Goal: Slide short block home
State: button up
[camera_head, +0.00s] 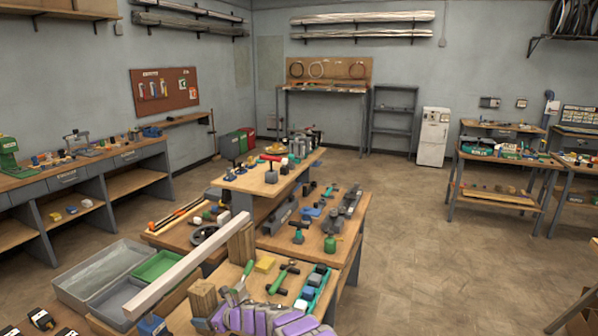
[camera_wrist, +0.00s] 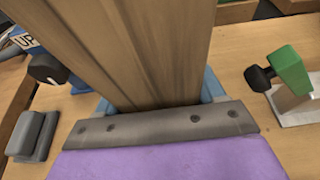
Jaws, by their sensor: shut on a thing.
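A short wooden block (camera_head: 203,297) stands upright near the front of the nearest bench, beside the end of my purple arm. In the wrist view a brown wooden block (camera_wrist: 150,50) fills the upper middle, rising from the grey plate of my gripper (camera_wrist: 160,118). My gripper is shut on this block. The block hides most of the far side of the grip; only blue edges show on both sides. A taller wooden block (camera_head: 241,245) stands farther back. A long pale bar (camera_head: 190,262) slants past both blocks on their left.
Grey and green trays (camera_head: 155,265) lie left of the bar. A green-handled hammer (camera_head: 283,275), a yellow block (camera_head: 265,263) and a teal tray (camera_head: 315,290) lie right. In the wrist view, a green-topped clamp (camera_wrist: 290,70) stands right and a grey piece (camera_wrist: 35,135) lies left.

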jog(key=o, duration=1.2)
